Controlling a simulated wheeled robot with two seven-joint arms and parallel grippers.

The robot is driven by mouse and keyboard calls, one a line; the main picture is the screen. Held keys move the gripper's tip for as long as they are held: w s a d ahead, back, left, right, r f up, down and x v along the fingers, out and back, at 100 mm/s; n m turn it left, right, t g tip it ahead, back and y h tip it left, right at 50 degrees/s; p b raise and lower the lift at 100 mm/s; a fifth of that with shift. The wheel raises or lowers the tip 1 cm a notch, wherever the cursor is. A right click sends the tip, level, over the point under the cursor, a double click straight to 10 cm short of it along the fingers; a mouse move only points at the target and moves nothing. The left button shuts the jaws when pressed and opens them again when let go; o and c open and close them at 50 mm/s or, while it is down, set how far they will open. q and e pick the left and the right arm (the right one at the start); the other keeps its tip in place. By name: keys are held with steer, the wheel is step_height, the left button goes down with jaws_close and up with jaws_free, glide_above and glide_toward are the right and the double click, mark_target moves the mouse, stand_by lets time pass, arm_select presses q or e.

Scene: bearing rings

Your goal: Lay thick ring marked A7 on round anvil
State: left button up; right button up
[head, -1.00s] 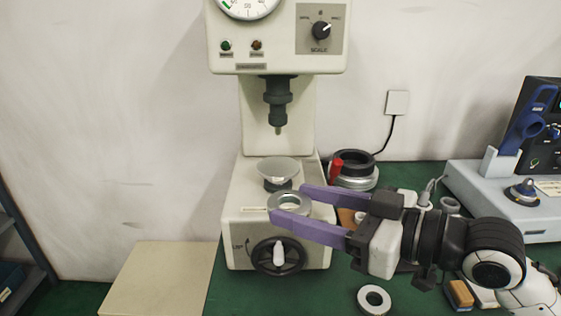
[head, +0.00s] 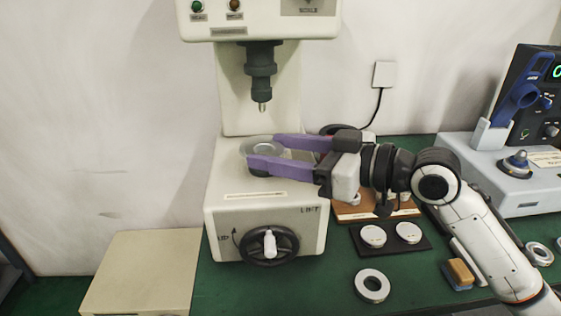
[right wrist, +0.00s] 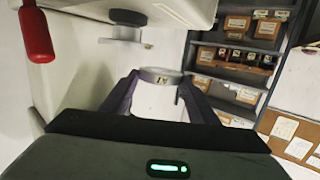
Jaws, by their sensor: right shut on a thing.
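My right gripper (head: 262,151) is shut on a thick grey metal ring (head: 266,143) by its sides. In the right wrist view the ring (right wrist: 160,75) shows a dark mark on its rim, upside down, which looks like A7. The round anvil is mostly hidden behind the ring and fingers in the head view. In the right wrist view, which is upside down, the anvil (right wrist: 120,41) is a flat disc on a stem, and a gap shows between it and the ring. The ring is held above the anvil area. My left gripper is not in view.
The tester's pointed indenter (head: 262,85) hangs above the ring. A handwheel (head: 268,246) is on the tester's front. Another ring (head: 372,273) lies on the green bench, near a dark pad (head: 390,251) with two discs. A beige block (head: 140,265) stands at left.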

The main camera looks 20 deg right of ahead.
mark_target(277, 142)
steer(key=w, duration=0.2)
steer(key=w+d, duration=0.1)
steer(key=shift+w+f+b, duration=0.3)
steer(key=shift+f, duration=0.1)
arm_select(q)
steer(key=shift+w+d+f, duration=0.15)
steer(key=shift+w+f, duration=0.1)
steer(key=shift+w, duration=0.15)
arm_select(e)
steer(key=shift+w+d+f, duration=0.15)
steer(key=shift+w, duration=0.35)
steer(key=shift+w+d+f, duration=0.15)
steer(key=shift+w, duration=0.3)
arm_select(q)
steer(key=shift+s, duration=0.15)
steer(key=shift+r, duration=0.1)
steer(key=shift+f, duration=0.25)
arm_select(e)
steer(key=shift+f, duration=0.5)
steer(key=o, duration=1.4)
steer(key=shift+f, duration=0.15)
steer(key=shift+s, duration=0.1)
